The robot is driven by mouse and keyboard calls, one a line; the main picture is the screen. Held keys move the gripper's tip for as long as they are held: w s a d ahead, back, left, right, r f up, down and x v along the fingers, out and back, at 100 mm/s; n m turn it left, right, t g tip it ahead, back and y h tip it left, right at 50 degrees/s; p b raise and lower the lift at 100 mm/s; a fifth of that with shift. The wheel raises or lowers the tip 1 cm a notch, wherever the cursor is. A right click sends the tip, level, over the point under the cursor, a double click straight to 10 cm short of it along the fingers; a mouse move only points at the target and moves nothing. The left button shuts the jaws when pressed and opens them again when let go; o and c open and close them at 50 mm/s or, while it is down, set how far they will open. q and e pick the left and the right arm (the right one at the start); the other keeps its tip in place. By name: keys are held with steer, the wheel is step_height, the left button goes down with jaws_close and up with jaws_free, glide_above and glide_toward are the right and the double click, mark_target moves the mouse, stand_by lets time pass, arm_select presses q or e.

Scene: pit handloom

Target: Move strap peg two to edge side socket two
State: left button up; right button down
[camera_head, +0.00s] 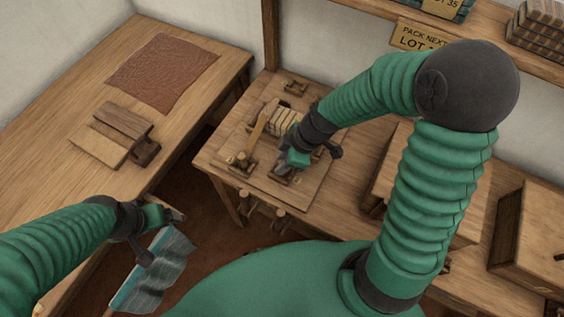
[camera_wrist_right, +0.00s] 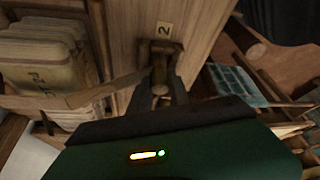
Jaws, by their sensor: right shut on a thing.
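My right gripper (camera_head: 287,170) is low over the small wooden board (camera_head: 262,188) on the middle table, shut on a peg that it mostly hides in the head view. The right wrist view shows the wooden peg (camera_wrist_right: 159,76) between my right gripper's fingers (camera_wrist_right: 160,92), at a dark wooden socket block (camera_wrist_right: 163,47). A tag with a "2" (camera_wrist_right: 164,29) lies just beyond the block. I cannot tell how deep the peg sits. My left gripper (camera_head: 148,250) is over a blue-grey striped sheet (camera_head: 160,272); its jaws are unclear.
A light wooden strap (camera_head: 262,122) and a stack of pale slats (camera_head: 285,121) are close beside my right gripper. Another block (camera_head: 294,88) stands at the board's back. The left table holds a brown cloth (camera_head: 163,72) and wooden pieces (camera_head: 122,120). Wooden boxes (camera_head: 530,235) stand at right.

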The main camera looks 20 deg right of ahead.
steer(key=shift+s+r, duration=0.1)
steer(key=shift+s, duration=0.05)
steer(key=c, duration=1.2)
jaws_free()
steer(key=shift+r, duration=0.2)
steer(key=p+v, duration=0.3)
steer(key=v, duration=0.9)
steer(key=s+f+m+h, duration=0.4)
steer(key=f+m, duration=0.1)
steer(key=m, duration=0.7)
steer(key=shift+d+m+t, duration=0.25)
steer(key=shift+m+t, duration=0.05)
